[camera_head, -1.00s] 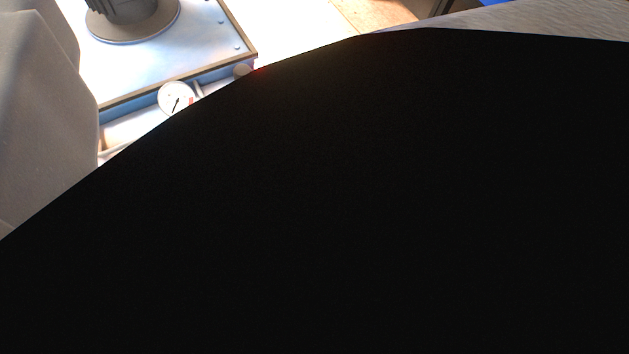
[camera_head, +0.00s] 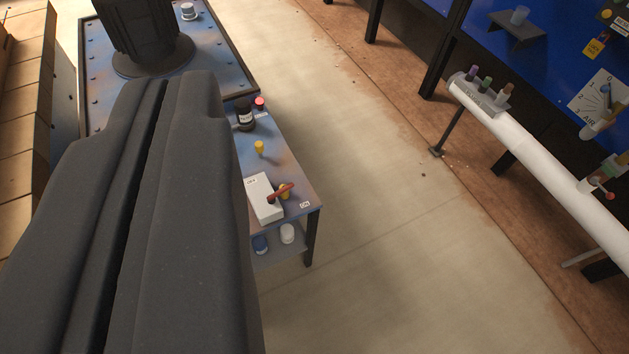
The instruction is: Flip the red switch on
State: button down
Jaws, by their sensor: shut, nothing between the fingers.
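A red lever switch (camera_head: 281,192) is mounted on a white box (camera_head: 259,207) on a low blue table (camera_head: 289,165). A small label (camera_head: 305,205) seems to read ON, on the table to the right of the box; another label at the box's far left end is too small to read surely. My gripper (camera_head: 166,88) is large and dark in the left of the view, its two fingers shut and empty. It appears left of the box, apart from the lever, and hides the table's left part.
A dark bottle (camera_head: 244,115), a red knob (camera_head: 259,103) and a yellow knob (camera_head: 259,147) stand on the table beyond the box. White and blue containers sit on its lower shelf. A white pipe (camera_head: 545,160) with valves runs along the right. The floor between is clear.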

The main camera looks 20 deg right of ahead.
aim_at(271, 199)
jog(key=z, duration=0.2)
jog(key=i, duration=1)
jog(key=u, duration=0.05)
